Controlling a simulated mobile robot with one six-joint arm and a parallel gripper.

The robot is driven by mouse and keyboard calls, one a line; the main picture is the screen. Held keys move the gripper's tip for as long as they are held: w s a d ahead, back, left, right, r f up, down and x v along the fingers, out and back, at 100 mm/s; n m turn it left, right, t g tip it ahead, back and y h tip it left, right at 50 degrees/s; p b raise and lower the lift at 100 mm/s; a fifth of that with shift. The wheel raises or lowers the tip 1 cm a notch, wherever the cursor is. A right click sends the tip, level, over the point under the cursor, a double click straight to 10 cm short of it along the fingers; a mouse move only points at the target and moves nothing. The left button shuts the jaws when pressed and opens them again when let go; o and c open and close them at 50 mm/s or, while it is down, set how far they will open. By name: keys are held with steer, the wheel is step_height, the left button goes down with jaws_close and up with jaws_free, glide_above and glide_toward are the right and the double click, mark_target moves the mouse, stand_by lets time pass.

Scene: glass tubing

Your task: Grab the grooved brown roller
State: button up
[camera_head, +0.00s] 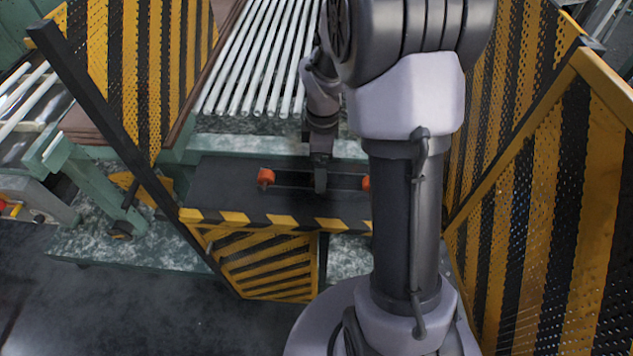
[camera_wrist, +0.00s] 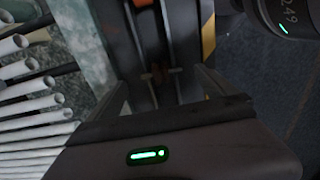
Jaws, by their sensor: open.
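In the head view, a small orange-red roller-like piece (camera_head: 266,177) sits at the left of a dark slot in the black shelf (camera_head: 222,190). A similar piece (camera_head: 366,183) sits at the right, partly behind my arm. I cannot make out grooves on either. My gripper (camera_head: 320,186) points down at the slot between these two pieces. In the wrist view, my gripper (camera_wrist: 160,88) is open with its fingers spread. A small dim brown piece (camera_wrist: 158,72) shows beyond the gap between them. Nothing is seen held, and the distance to it is unclear.
A row of white glass tubes (camera_head: 255,60) lies behind the shelf, and the tubes also show at left in the wrist view (camera_wrist: 35,125). Yellow-black striped guards (camera_head: 560,200) stand at right and left. A striped edge (camera_head: 280,220) runs along the shelf front.

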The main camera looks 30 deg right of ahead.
steer(key=f+b, duration=0.1)
steer(key=f, duration=0.3)
steer(key=f+b, duration=0.1)
steer(key=shift+w+a+f+b, duration=0.3)
steer(key=shift+a+f+b, duration=0.05)
steer(key=shift+a+f, duration=0.05)
steer(key=shift+r, duration=0.15)
steer(key=shift+c, duration=0.5)
steer(key=c, duration=1.3)
steer(key=shift+c, duration=0.3)
steer(key=shift+r, duration=0.1)
